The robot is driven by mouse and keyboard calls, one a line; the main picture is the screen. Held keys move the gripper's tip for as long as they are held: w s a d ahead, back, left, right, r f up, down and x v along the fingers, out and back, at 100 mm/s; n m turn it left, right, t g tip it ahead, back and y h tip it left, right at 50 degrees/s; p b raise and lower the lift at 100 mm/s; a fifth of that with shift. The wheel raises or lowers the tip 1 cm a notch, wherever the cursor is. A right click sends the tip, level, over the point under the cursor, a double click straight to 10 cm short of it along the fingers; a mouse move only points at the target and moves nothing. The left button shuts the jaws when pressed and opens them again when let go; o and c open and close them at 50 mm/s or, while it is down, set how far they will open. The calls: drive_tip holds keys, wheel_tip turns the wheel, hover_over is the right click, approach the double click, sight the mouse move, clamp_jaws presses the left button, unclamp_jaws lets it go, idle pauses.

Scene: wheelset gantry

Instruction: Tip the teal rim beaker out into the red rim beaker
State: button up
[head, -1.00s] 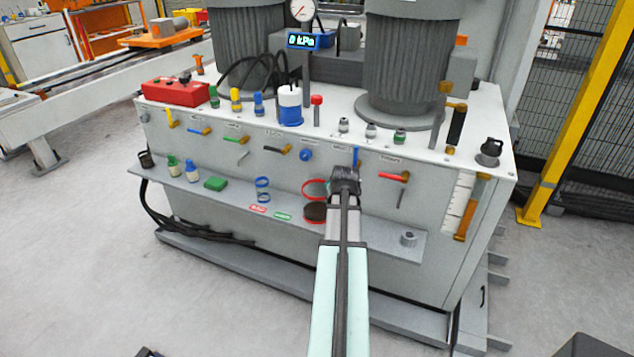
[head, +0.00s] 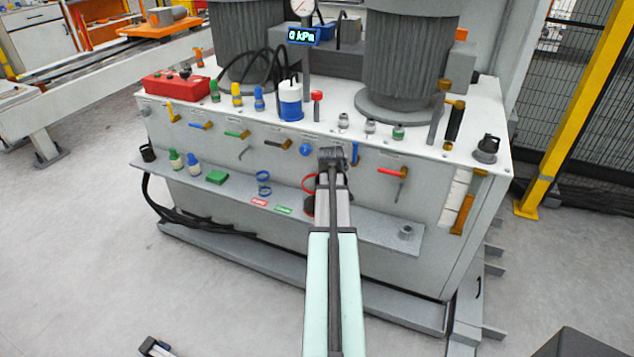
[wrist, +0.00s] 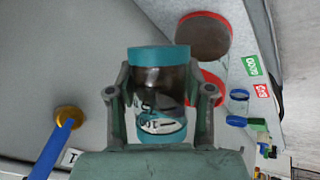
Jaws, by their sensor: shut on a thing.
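The teal rim beaker (wrist: 159,103) is clear, with a teal band at each end and dark contents near the upper band in the wrist view. My gripper (wrist: 160,96) is shut on it, a finger on each side. In the head view my gripper (head: 332,160) is in front of the panel, and my arm hides the held beaker. The red rim beaker (head: 310,183) stands on the shelf, partly behind my arm.
The shelf (head: 375,228) also bears a clear beaker with blue bands (head: 263,183), a green block (head: 217,177), small bottles (head: 193,165) and red and green labels. Valve handles, including a red one (head: 391,171), stick out from the panel near my gripper.

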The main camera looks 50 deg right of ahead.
drive_tip(key=shift+f+g+p, duration=0.2)
drive_tip(key=shift+g+p, duration=0.1)
drive_tip(key=shift+g, duration=0.3)
drive_tip(key=shift+d+f+n+g+y, duration=0.1)
drive_tip(key=shift+f+n+g+y, duration=0.2)
drive_tip(key=shift+g, duration=0.3)
drive_tip(key=shift+w+r+g+p, duration=0.1)
drive_tip(key=shift+r+g+p, duration=0.25)
drive_tip(key=shift+g+p, duration=0.25)
drive_tip(key=shift+r, duration=0.15)
